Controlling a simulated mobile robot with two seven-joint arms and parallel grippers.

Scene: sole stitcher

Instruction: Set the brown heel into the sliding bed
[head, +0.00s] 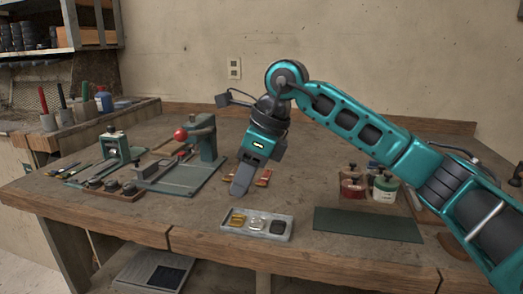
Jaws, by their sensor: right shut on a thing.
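My right gripper (238,190) points down over the middle of the table, behind the grey tray. It is shut on the brown heel, which its fingers mostly hide. Brown pieces show on both sides of the fingers, one at the left (226,181) and one at the right (263,178); I cannot tell exactly which part is held. The green stitcher (207,141) with a red ball knob stands to the left of the gripper. A grey block that looks like the sliding bed (153,171) lies on its green base, well apart from the gripper. My left gripper is out of view.
A grey tray (230,228) with gold, pale and dark items lies at the front. A green mat (366,224) is right of it, with jars (385,188) behind. A rack of dark knobs (112,190) and tools stand at the left.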

